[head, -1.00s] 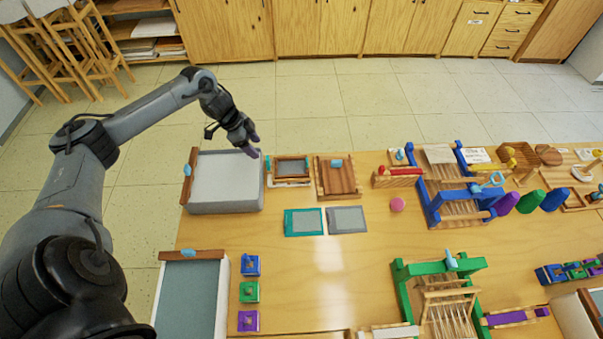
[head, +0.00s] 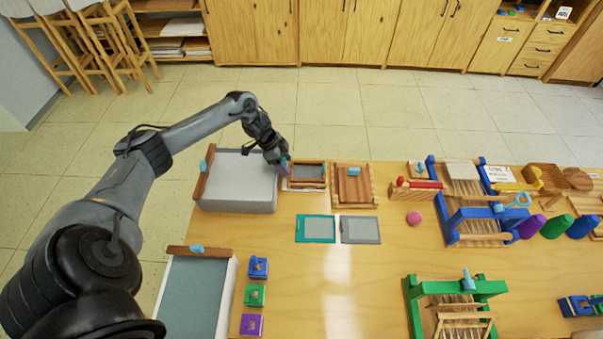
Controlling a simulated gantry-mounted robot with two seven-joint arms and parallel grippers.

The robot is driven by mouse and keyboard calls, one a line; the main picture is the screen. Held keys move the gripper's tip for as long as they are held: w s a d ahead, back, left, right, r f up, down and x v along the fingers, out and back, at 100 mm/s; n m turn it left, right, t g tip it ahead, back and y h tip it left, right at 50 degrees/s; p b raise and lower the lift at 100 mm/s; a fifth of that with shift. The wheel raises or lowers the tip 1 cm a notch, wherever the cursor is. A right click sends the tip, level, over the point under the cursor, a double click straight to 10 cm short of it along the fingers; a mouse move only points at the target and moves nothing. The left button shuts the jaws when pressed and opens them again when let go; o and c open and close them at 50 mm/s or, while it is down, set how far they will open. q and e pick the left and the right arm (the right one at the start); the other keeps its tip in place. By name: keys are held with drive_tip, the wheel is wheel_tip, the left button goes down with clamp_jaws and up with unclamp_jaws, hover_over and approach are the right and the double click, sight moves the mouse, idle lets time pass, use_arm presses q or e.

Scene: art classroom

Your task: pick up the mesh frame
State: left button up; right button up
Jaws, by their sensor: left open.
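A small wooden frame with a grey mesh panel (head: 309,171) lies on the table just right of the grey-white vat, with a pale sheet or board showing under its lower edge. A flat teal-edged panel (head: 316,229) and a grey panel (head: 360,230) lie nearer. My right gripper is out of view.
The grey-white vat (head: 240,185) stands left, under my left wrist. A wooden tray (head: 355,186) stands close right of the frame. A pink ball (head: 414,218), a blue loom (head: 475,223) and a green loom (head: 455,288) are farther right. The table's middle is clear.

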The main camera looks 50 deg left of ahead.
use_arm(q)
drive_tip(key=shift+w+f, duration=0.1)
drive_tip(key=shift+f, duration=0.2)
drive_tip(key=c, duration=1.1)
drive_tip(key=shift+o, duration=0.2)
drive_tip(key=shift+r, duration=0.1)
